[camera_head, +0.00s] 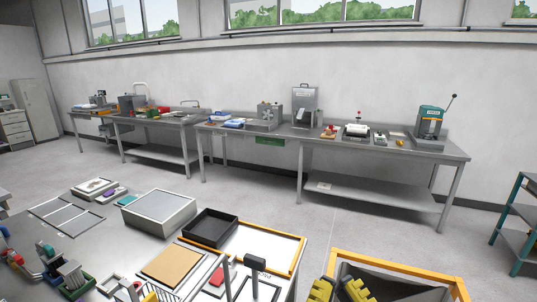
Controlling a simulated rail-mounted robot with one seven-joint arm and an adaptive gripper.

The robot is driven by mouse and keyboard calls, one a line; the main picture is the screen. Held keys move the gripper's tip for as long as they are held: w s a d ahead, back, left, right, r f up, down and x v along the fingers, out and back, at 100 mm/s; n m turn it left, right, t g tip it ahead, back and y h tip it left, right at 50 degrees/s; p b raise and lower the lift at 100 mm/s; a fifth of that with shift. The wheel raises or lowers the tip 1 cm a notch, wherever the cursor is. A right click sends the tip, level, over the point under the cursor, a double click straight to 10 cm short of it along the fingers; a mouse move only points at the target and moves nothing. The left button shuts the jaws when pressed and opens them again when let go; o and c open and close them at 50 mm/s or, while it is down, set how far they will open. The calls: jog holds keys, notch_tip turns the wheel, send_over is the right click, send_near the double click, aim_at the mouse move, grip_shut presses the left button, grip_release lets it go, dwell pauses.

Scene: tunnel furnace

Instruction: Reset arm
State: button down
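The task names no object. My gripper and arm cannot be made out in the head view, so whether the gripper is open or holds anything does not show. The view looks over a near table (95,255) towards long grey workbenches (400,148) along the far wall.
The near table holds a grey box (158,212), a black tray (210,227), an orange-framed white board (265,247) and a tan board (172,264). An orange-rimmed bin (400,264) with yellow items stands front right. A teal-framed shelf (518,220) is at right. The middle floor is clear.

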notch_tip(320, 180, up, 34)
jog(key=p, duration=3.1)
jog(key=shift+r+p, duration=0.2)
jog(key=shift+p, duration=0.2)
jog(key=shift+w, duration=0.1)
